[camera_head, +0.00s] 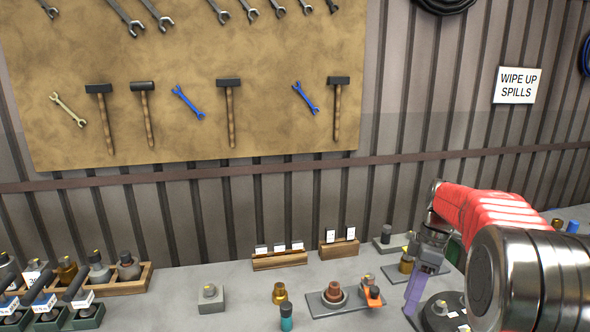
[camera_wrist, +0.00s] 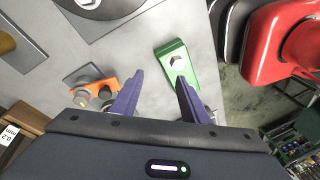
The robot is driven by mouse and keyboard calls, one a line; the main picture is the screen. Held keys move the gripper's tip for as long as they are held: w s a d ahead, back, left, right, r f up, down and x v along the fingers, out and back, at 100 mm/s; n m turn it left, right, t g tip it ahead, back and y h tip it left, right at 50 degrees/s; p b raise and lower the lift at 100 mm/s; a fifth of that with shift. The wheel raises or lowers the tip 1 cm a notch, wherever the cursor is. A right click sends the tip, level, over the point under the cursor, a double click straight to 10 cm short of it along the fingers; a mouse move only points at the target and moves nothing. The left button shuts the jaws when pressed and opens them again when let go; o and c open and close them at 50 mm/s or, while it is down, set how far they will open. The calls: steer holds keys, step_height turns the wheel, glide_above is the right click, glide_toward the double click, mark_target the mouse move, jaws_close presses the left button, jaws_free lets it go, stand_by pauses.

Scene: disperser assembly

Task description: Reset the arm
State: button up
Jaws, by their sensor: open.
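My gripper (camera_head: 414,300) hangs over the right part of the grey bench in the head view, at the end of my red arm. In the wrist view its purple fingers (camera_wrist: 158,88) are spread apart with nothing between them. A green block (camera_wrist: 177,65) with a metal nut-like piece on it lies beyond the right finger. An orange part (camera_wrist: 97,84) with grey round pieces lies beside the left finger. In the head view an orange part (camera_head: 371,291) stands left of my gripper.
A reddish-brown round part (camera_head: 333,293) sits on a dark plate. A brass piece (camera_head: 280,292), a teal-bodied bottle (camera_head: 286,318) and a grey block (camera_head: 210,300) stand farther left. A wooden rack (camera_head: 130,283) holds several bottles. Bare bench lies around the grey block.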

steer(key=s+a+r+m+t, duration=0.2)
steer(key=s+a+m, duration=0.2)
steer(key=s, duration=0.4)
steer(key=s+a+r+m+t+h, duration=0.1)
steer(key=s+a+r+m+t, duration=0.1)
steer(key=s, duration=0.7)
steer(key=s+a+r+m+t+h, duration=0.1)
steer(key=s+a+r+m+t, duration=0.1)
steer(key=s+a+m, duration=0.4)
steer(key=shift+s+a+m+t, duration=0.25)
steer(key=shift+s+m+t, duration=0.5)
steer(key=shift+s, duration=0.65)
